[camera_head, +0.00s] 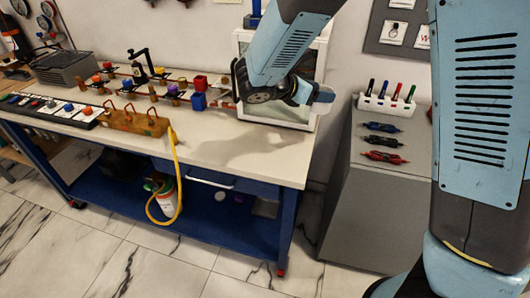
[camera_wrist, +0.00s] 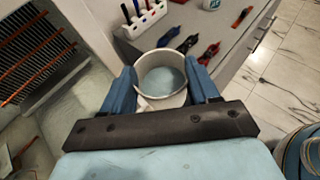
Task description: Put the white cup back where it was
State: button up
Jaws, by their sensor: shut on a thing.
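My gripper (camera_wrist: 163,84) is shut on the white cup (camera_wrist: 144,68), with one blue finger on each side of it. In the wrist view the cup's round rim faces the camera, and its inside looks pale blue. In the head view my gripper (camera_head: 302,92) is above the right end of the workbench (camera_head: 290,172), in front of a white-framed box.
A grey cabinet (camera_head: 372,190) stands right of the bench. It carries a white marker rack (camera_head: 386,104) and dark and red tools (camera_head: 385,157). The white-framed box (camera_head: 322,60) is close behind my gripper. A wooden block (camera_head: 135,121) and yellow hose (camera_head: 178,180) are left. The bench's front right is clear.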

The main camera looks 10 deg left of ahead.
jog(key=s+a+f+n+t+y, duration=0.2)
jog(key=s+a+n+t+y, duration=0.15)
jog(key=s+a, duration=1.35)
jog(key=shift+n+g+y, duration=0.25)
jog(key=shift+n, duration=0.1)
jog(key=shift+w+d+f, duration=0.5)
jog(key=shift+w+f, duration=1.1)
jog(key=shift+w, duration=0.35)
jog(key=shift+w+d+f, duration=0.45)
jog(key=shift+w+f, duration=1.2)
jog(key=shift+w, duration=0.35)
jog(key=shift+w+d+f, duration=0.5)
jog(key=shift+w+f, duration=1.1)
jog(key=shift+w, duration=0.35)
jog(key=shift+w+f, duration=0.1)
jog(key=shift+f, duration=1.45)
jog(key=o, duration=1.5)
jog(key=shift+o, duration=0.2)
